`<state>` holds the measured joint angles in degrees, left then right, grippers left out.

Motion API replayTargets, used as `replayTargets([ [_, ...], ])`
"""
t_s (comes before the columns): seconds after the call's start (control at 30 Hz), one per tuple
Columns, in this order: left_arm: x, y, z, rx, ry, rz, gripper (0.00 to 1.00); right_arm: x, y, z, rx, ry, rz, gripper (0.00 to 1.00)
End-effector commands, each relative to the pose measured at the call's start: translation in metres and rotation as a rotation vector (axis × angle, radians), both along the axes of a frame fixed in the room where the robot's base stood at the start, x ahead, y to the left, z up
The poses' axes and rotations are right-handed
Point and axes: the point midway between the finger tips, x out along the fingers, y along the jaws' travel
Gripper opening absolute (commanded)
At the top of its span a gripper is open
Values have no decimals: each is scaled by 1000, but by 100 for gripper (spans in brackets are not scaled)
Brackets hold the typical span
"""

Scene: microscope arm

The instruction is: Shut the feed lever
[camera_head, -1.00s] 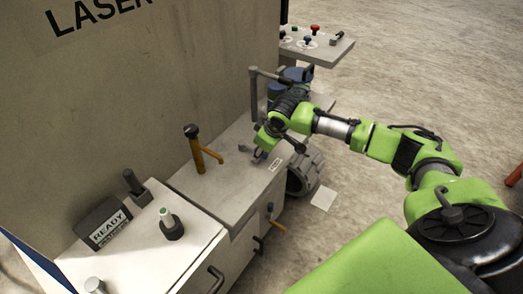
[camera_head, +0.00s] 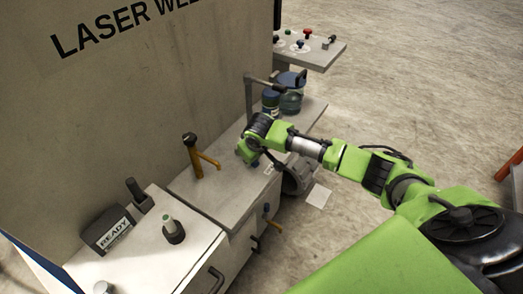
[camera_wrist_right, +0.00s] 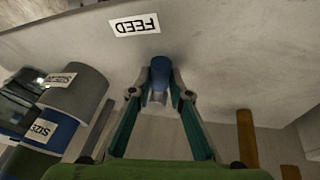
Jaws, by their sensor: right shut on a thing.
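The feed lever (camera_wrist_right: 158,70) shows in the right wrist view as a short blue-tipped handle below the upside-down FEED label (camera_wrist_right: 135,24). My right gripper (camera_wrist_right: 159,90) has its two fingers closed against both sides of the blue end. In the head view, my right arm comes in from the right and its wrist is low over the front part of the grey bench top (camera_head: 222,183). The wrist hides the fingers and most of the lever there. How far the lever is turned is hard to tell. My left gripper is not in view.
An orange post with a side handle (camera_head: 196,158) stands left of my wrist. Blue-and-grey containers (camera_head: 271,101) and a grey bent stand (camera_head: 249,100) are behind it. A READY box (camera_head: 107,228) is at the lower left. Open floor lies to the right.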

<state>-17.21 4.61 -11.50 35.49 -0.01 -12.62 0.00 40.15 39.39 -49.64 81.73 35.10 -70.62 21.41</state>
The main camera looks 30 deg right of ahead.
Motion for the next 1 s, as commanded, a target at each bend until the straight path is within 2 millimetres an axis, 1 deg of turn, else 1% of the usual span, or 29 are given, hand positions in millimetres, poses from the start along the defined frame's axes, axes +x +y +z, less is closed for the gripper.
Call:
replayTargets([
  [0.03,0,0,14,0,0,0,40,-1,7,6,4,4,-34,0],
  [0.2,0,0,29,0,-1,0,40,-1,16,4,4,4,-161,0],
  [0.33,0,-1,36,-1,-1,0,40,-1,22,2,2,4,-241,0],
  [0.6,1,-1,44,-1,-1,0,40,1,29,0,1,3,-344,0],
  [1.0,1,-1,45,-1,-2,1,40,2,30,-1,0,2,-370,0],
])
